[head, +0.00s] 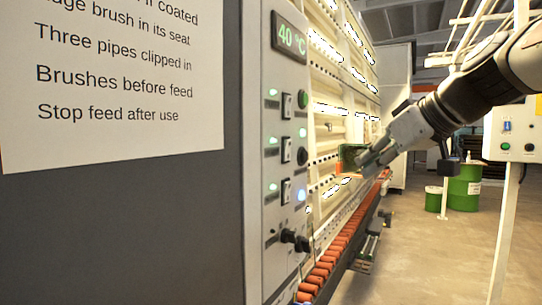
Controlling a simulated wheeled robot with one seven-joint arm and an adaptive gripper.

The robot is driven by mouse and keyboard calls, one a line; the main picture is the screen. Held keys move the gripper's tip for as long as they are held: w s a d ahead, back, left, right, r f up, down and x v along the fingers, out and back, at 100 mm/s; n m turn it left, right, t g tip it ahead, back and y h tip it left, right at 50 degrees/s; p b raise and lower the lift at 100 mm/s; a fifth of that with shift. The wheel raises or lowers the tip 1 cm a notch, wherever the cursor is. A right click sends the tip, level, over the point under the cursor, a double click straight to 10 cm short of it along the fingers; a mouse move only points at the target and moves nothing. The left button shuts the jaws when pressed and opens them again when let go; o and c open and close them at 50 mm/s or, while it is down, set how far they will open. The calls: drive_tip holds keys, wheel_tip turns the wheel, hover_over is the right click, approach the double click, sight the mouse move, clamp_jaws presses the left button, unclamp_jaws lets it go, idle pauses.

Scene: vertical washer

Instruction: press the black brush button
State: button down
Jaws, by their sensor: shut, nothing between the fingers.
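The control panel (282,225) is a narrow pale upright face seen at a slant, left of centre. A round black button (302,156) sits beside the middle rocker switch; the small labels are too small to read, so I cannot confirm that it is the brush button. A black knob (296,240) sticks out lower on the panel. My gripper (366,162) is shut and empty. It reaches in from the right and stands to the right of the panel, apart from the black button in the picture. Its fingertips overlap a green and orange part (349,153), and contact cannot be told.
Orange rollers (330,262) run along the machine's foot. A post with a control box (513,130) stands right. Open floor lies between.

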sight(304, 157)
drive_tip(key=shift+a, duration=0.1)
drive_tip(key=w+a+p, duration=0.1)
drive_tip(key=w+a, duration=0.4)
drive_tip(key=a, duration=0.2)
idle(0.4)
drive_tip(key=shift+w+a+f, duration=0.1)
drive_tip(key=shift+w+a, duration=0.05)
idle(1.3)
drive_tip(key=shift+w+a, duration=0.2)
drive_tip(key=shift+w+a, duration=0.25)
drive_tip(key=shift+a, duration=0.15)
idle(0.8)
drive_tip(key=shift+s+d, duration=0.1)
drive_tip(key=shift+d, duration=0.05)
drive_tip(key=shift+s+d, duration=0.45)
drive_tip(key=shift+d, duration=0.1)
drive_tip(key=shift+d+b, duration=0.15)
drive_tip(key=shift+b, duration=0.15)
